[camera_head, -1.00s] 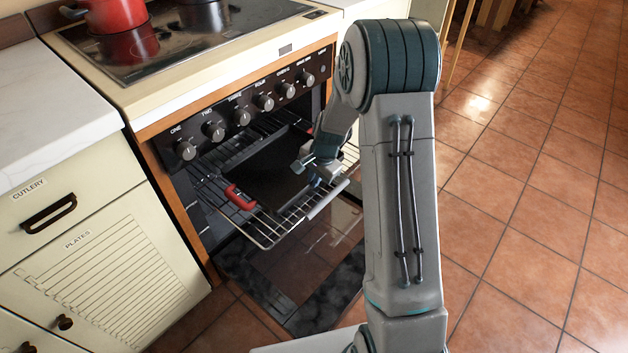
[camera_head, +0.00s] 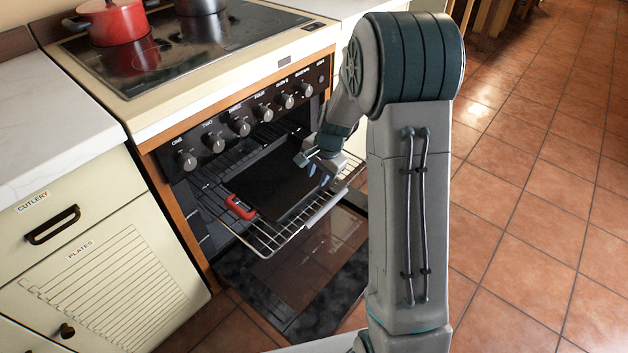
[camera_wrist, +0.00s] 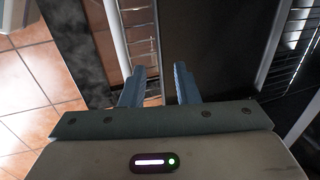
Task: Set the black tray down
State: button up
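The black tray (camera_head: 272,187) lies on the pulled-out wire rack (camera_head: 262,243) of the open oven and looks flat. A red grip (camera_head: 240,207) shows at its left end; its right end is partly hidden by my gripper. My gripper (camera_head: 318,173) is over the tray's right front part. In the wrist view my gripper's two fingers (camera_wrist: 158,82) stand apart with nothing clamped between them. The tray's dark surface (camera_wrist: 220,45) fills the area ahead and to the right of them there. Whether the fingers touch the tray I cannot tell.
The oven door (camera_head: 300,275) hangs open below the rack. The knob panel (camera_head: 250,115) is close above the tray. A red pot (camera_head: 112,24) stands on the hob. Drawers (camera_head: 60,215) flank the oven on the left. The tiled floor (camera_head: 540,210) at right is clear.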

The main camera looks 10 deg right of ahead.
jog(key=s+r+n, duration=0.5)
jog(key=s+r, duration=0.7)
jog(key=s+r+n+g+h, duration=0.1)
jog(key=s+n, duration=0.5)
jog(key=s, duration=0.8)
jog(key=shift+a+r+h+p, duration=0.3)
jog(key=shift+a+r+p, duration=0.15)
jog(key=shift+r, duration=0.25)
